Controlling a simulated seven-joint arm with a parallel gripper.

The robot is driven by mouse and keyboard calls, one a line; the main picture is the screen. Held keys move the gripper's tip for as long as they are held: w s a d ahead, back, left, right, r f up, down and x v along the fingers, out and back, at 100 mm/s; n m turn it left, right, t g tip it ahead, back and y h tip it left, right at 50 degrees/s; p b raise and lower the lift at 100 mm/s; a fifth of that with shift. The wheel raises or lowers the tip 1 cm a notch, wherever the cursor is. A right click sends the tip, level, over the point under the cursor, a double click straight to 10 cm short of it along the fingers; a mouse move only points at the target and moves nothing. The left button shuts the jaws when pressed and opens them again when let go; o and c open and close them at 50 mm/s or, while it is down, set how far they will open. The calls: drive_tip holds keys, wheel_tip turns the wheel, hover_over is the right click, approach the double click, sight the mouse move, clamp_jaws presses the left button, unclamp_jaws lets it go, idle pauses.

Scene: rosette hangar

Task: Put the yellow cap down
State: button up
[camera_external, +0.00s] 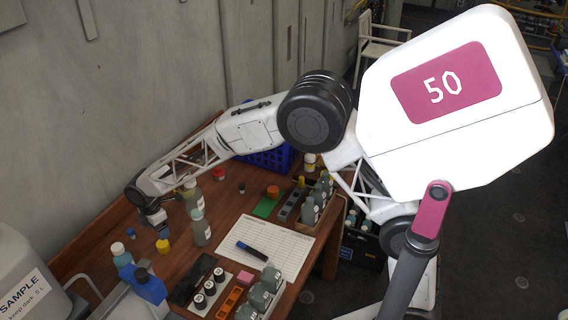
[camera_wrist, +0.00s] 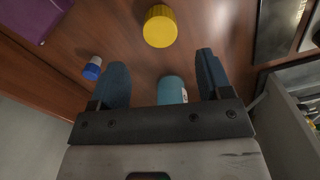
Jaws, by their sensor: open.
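The yellow cap (camera_external: 163,246) is on the wooden table, just below my gripper (camera_external: 160,231) in the external view. In the wrist view the yellow cap (camera_wrist: 160,27) shows its ribbed side and stands beyond the fingertips, apart from both. My gripper (camera_wrist: 161,68) is open, with its two dark blue fingers spread and nothing held between them. Whether the cap rests flat on the table is hard to tell from these angles.
A small blue-and-white cap (camera_wrist: 93,67) lies left of the fingers. A teal bottle (camera_wrist: 172,90) shows in the gap near the palm. Grey-green bottles (camera_external: 201,230) stand right of my gripper. A paper sheet (camera_external: 285,240) with a marker lies farther right.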

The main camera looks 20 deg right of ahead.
drive_tip(key=shift+r, duration=1.7)
